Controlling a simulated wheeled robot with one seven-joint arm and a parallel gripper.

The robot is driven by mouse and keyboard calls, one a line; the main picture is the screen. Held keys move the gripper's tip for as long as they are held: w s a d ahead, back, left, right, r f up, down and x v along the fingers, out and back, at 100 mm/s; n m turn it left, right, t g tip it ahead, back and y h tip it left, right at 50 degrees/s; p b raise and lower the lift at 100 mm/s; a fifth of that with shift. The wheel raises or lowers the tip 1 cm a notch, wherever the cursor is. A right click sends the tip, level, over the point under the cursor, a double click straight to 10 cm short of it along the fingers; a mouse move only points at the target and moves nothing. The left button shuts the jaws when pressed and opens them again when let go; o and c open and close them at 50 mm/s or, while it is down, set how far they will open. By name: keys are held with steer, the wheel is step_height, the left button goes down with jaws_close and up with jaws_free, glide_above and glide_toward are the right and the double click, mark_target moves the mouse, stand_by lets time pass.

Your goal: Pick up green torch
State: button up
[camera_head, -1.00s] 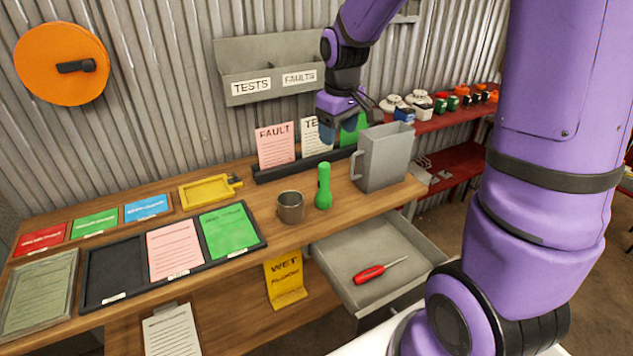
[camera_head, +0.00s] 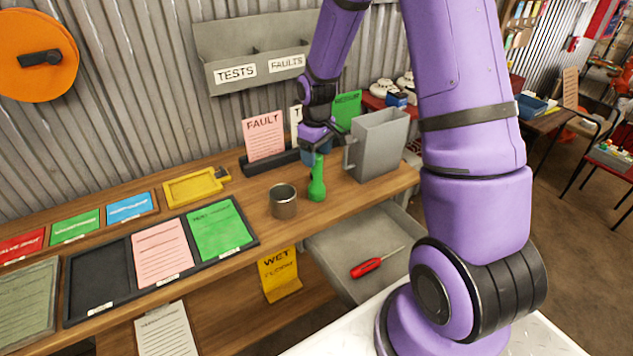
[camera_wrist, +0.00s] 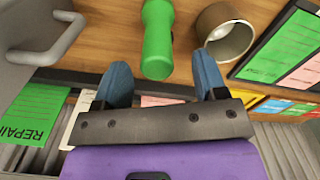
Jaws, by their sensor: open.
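The green torch (camera_head: 317,178) stands upright on the wooden bench, just right of a metal mug. My gripper (camera_head: 318,150) is at the torch's upper end in the head view, behind or above it. In the wrist view, my gripper (camera_wrist: 160,85) is open with two blue fingers apart. The torch (camera_wrist: 158,40) shows beyond the fingertips, roughly in line with the gap, and nothing is held. Whether a finger touches the torch cannot be told.
The metal mug (camera_head: 283,201) is close on the torch's left. A grey jug (camera_head: 377,146) with a handle stands close on its right. An open drawer (camera_head: 335,245) holding a red screwdriver (camera_head: 378,262) is below the bench edge. A card rack (camera_head: 270,163) stands behind.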

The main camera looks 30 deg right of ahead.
mark_target(317, 168)
steer(key=shift+w+d+f, duration=0.1)
steer(key=shift+d+f, duration=0.05)
steer(key=shift+f, duration=2.55)
jaws_close()
